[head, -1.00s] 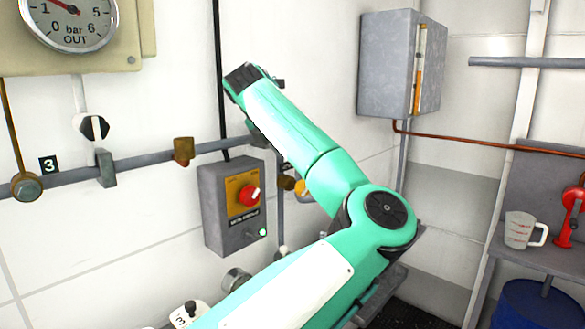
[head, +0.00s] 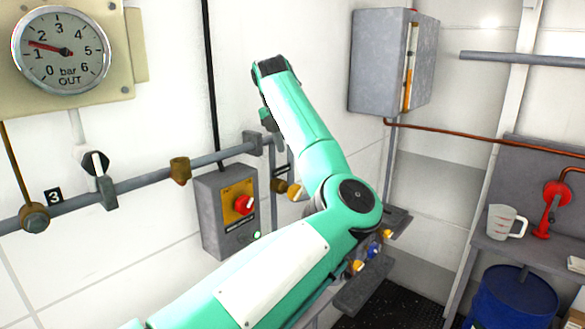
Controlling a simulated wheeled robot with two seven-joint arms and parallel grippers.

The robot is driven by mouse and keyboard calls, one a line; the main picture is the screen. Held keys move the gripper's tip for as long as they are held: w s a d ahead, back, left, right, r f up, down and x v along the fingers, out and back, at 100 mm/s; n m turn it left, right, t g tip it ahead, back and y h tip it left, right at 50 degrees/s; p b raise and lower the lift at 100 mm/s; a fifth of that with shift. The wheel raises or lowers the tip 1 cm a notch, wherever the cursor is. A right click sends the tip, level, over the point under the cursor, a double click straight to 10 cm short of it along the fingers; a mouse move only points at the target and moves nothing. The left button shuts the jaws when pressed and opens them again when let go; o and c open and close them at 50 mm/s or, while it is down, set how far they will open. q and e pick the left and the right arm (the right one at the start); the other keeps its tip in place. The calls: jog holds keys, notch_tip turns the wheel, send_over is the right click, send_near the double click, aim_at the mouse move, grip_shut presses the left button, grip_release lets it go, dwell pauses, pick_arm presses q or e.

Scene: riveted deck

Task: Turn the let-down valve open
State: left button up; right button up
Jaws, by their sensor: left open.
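A pipe with several fittings runs along the white wall: a brass fitting (head: 35,217) at the left, a black-and-white knob (head: 95,163), and a brown fitting (head: 180,170). I cannot tell which is the let-down valve. A round OUT gauge (head: 62,62) hangs above, its needle between 1 and 2 bar. My left arm reaches up across the middle. My left gripper (head: 267,122) is near the wall at the arm's far end, mostly hidden by the forearm; it is open and no held object shows. My right gripper is out of view.
A grey control box (head: 228,212) with a red knob is on the wall just left of my arm. A grey cabinet (head: 380,62) hangs to the right. A measuring jug (head: 502,223) stands on a shelf above a blue drum (head: 515,300).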

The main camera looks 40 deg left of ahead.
aim_at(294, 186)
pick_arm(q)
jog(key=f+g+p, duration=0.1)
jog(key=f+p, duration=0.2)
jog(key=f, duration=0.1)
jog(key=w+f+g+p, duration=0.1)
jog(key=f+p, duration=0.2)
jog(key=f, duration=0.2)
jog(key=w+f+g+p, duration=0.1)
jog(key=f+p, duration=0.3)
jog(key=f, duration=0.1)
jog(key=shift+d, duration=0.15)
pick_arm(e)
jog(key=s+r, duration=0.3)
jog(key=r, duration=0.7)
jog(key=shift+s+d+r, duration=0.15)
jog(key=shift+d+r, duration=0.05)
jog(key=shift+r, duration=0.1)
